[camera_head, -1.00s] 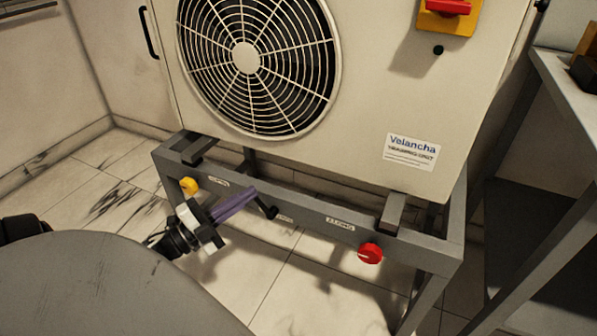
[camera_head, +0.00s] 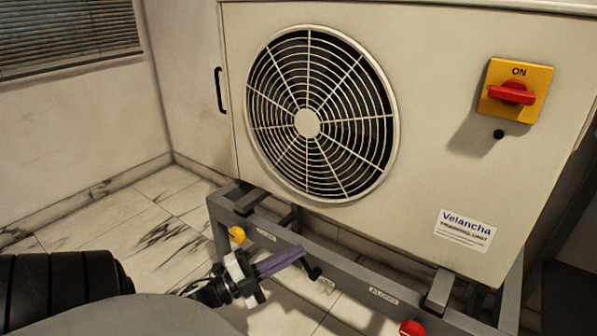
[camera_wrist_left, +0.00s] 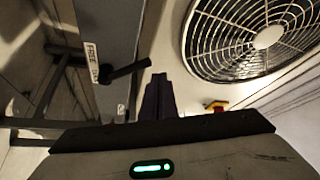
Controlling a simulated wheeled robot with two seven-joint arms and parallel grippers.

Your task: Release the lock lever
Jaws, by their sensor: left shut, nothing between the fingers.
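The lock lever (camera_head: 313,271) is a short black handle on the grey front rail of the stand below the fan unit. In the left wrist view the lever (camera_wrist_left: 124,71) sticks out sideways from the rail, beside a white label (camera_wrist_left: 92,54) that seems to read "FREE". My left gripper (camera_head: 298,252) has purple fingers, shut and empty, with their tips close to the lever. In the left wrist view the gripper (camera_wrist_left: 158,82) points up, just right of the lever's free end. I cannot tell whether they touch. My right gripper is out of view.
The rail (camera_head: 350,278) also carries a yellow knob (camera_head: 237,234) on the left and a red knob (camera_head: 412,328) on the right. Above stands the cream unit with a fan grille (camera_head: 320,115) and a red-and-yellow switch (camera_head: 513,92) marked ON. Tiled floor lies open at left.

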